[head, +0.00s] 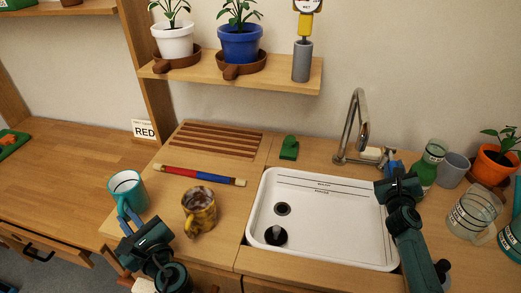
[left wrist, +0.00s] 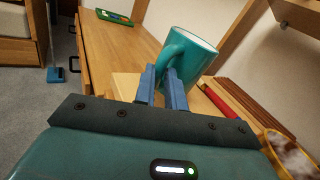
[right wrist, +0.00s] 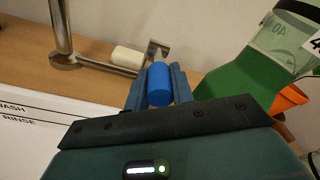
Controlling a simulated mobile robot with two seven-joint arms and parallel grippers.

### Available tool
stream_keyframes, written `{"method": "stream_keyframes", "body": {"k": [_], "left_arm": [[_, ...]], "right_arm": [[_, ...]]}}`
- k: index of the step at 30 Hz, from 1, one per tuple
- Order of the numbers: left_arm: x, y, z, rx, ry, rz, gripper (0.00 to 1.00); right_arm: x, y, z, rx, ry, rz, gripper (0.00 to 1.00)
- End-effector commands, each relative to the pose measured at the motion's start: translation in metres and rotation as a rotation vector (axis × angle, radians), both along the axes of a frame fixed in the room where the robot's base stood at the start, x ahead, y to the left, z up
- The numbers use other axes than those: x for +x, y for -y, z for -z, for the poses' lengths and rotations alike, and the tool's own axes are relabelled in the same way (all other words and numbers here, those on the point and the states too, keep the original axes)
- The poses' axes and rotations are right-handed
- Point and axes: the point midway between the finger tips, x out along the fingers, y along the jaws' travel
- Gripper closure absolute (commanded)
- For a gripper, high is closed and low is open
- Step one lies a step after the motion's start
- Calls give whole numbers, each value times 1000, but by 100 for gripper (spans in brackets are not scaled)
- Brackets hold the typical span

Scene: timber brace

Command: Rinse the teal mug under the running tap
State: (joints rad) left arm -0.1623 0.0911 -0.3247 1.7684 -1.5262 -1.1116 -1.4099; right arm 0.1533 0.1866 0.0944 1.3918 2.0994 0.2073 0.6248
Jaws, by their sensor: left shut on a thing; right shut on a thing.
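The teal mug (head: 128,188) is upright at the left edge of the counter beside the sink. My left gripper (head: 126,222) is shut on its handle; the left wrist view shows the blue fingers on the handle of the mug (left wrist: 200,62). I cannot tell whether its base touches the wood. The chrome tap (head: 352,130) arches at the back right of the white sink (head: 335,258); no water stream shows. My right gripper (head: 395,178) is shut on a blue cylindrical handle (right wrist: 159,85) by the tap's metal fitting (right wrist: 158,50).
A stained yellow-brown mug (head: 200,208) stands between the teal mug and sink. A red-blue-yellow bar (head: 198,175) and slatted rack (head: 215,140) lie behind. A black stopper (head: 275,235) is in the sink. Soap (right wrist: 128,57), a green bottle (head: 430,160) and a glass jar (head: 470,215) crowd the right.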

Motion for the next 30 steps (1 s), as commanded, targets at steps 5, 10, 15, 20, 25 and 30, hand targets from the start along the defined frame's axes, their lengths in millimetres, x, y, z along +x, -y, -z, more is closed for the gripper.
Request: {"method": "stream_keyframes", "body": {"k": [5, 10, 15, 20, 25, 30], "left_arm": [[0, 0, -1, 1, 4, 0, 100], [0, 0, -1, 1, 4, 0, 100], [0, 0, -1, 1, 4, 0, 100], [0, 0, -2, 1, 4, 0, 100], [0, 0, -8, 1, 4, 0, 100], [0, 0, -14, 1, 4, 0, 100]], "right_arm": [[0, -1, 1, 5, 0, -3, 100], [0, -2, 1, 5, 0, -3, 72], [0, -1, 1, 5, 0, -4, 68], [-2, -2, 1, 5, 0, -4, 68], [-20, -8, -2, 5, -1, -4, 68], [-56, -20, -4, 5, -4, -4, 68]]}}
